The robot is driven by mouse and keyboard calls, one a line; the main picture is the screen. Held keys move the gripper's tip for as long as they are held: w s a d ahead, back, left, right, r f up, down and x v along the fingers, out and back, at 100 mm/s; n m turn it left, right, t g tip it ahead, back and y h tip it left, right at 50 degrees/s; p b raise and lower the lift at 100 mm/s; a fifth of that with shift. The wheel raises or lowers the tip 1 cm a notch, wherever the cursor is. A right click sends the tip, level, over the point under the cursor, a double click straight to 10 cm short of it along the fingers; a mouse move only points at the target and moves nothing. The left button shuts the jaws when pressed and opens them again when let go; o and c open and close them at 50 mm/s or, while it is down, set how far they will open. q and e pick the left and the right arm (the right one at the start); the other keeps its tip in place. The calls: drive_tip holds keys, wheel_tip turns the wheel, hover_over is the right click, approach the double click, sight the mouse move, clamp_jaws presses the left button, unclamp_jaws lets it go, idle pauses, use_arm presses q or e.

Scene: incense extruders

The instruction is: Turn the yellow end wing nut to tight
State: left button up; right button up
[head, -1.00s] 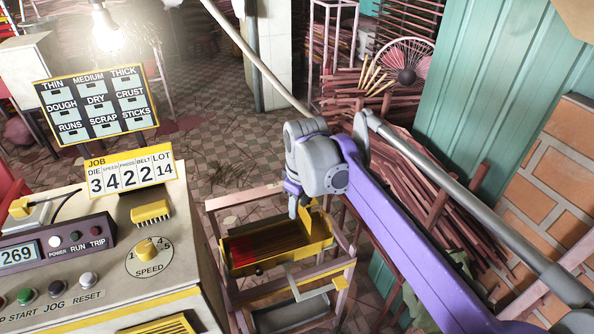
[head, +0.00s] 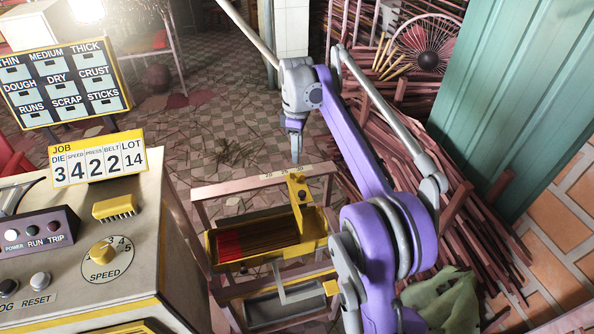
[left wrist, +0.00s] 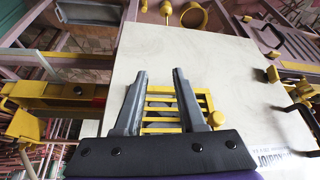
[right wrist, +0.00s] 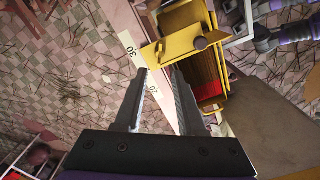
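My right gripper (head: 295,160) points down above and behind the end piece. In the right wrist view it (right wrist: 159,71) is open and empty, its fingertips short of the bracket. My left gripper (left wrist: 160,74) is open and empty, before a pale machine panel with a yellow grille (left wrist: 160,110).
The trough (head: 225,266) holds red and brown sticks on a pinkish frame with a numbered scale (head: 287,172). The control cabinet (head: 110,215) stands left, a green corrugated panel (head: 500,110) right. Stick bundles (head: 430,180) lie behind my right arm. Tiled floor is open beyond the frame.

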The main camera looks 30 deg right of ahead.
sight(297, 174)
wheel_tip(297, 174, down, 9)
drive_tip(key=shift+r+b, duration=0.2)
drive_tip(key=shift+b, duration=0.2)
clamp_jaws()
